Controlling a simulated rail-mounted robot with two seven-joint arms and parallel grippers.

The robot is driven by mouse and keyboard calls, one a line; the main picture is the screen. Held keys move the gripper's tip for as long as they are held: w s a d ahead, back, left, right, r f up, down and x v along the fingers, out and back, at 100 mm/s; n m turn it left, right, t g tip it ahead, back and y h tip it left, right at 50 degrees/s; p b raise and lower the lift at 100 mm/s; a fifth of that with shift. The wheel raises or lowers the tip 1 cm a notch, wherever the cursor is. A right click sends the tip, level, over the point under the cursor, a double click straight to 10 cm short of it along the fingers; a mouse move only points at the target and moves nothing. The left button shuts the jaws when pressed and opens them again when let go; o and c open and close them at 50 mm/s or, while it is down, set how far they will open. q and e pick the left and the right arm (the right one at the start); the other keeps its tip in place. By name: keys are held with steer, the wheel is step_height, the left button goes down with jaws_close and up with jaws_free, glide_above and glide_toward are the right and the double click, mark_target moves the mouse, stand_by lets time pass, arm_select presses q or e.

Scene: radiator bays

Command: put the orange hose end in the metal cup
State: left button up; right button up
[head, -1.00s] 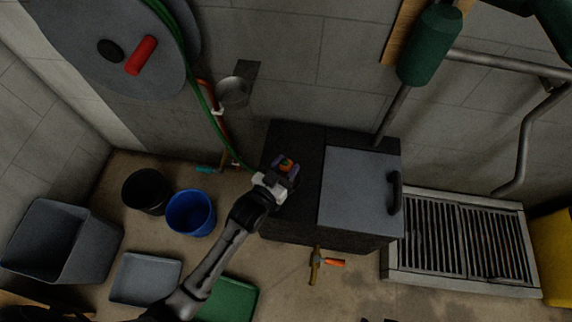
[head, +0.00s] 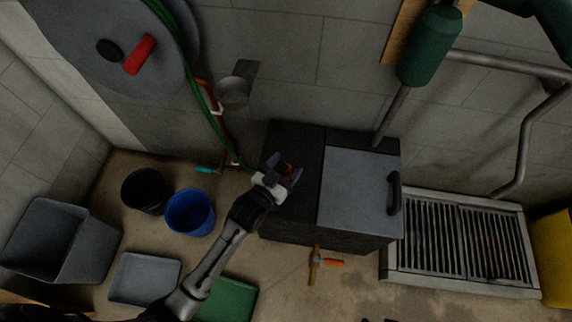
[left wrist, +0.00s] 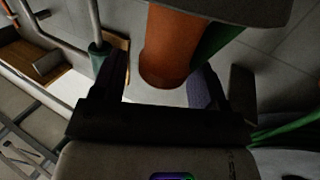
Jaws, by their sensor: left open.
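My left gripper (head: 284,172) is open over the dark left part of the cabinet top. The orange hose end (head: 287,167) shows small and dim between its fingers. In the left wrist view, the orange hose end (left wrist: 166,48) is a thick cylinder between the open fingers (left wrist: 160,85), with a gap at the left finger. Green hose (left wrist: 215,42) shows beside it. I cannot tell what the hose end rests on. The metal cup (head: 234,92) is on the wall, up and left of the gripper. My right gripper is not clearly seen.
The green hose (head: 213,120) hangs from the wall reel (head: 110,35) past the cup. The cabinet (head: 352,190) has a grey lid with a dark handle. Black (head: 146,190) and blue (head: 190,212) buckets stand left. A hammer-like tool (head: 315,265) lies in front.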

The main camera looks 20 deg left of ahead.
arm_select(q)
steer(key=s+a+f+g+y+p, duration=0.1)
steer(key=s+g, duration=0.6)
steer(key=s, duration=0.7)
steer(key=s+a+f+g+y+p, duration=0.1)
steer(key=s+a+g, duration=0.5)
steer(key=s, duration=0.8)
steer(key=shift+s+g+y+p, duration=0.25)
steer(key=shift+g+y+p, duration=0.15)
steer(key=shift+y+p, duration=0.6)
steer(key=shift+c, duration=0.5)
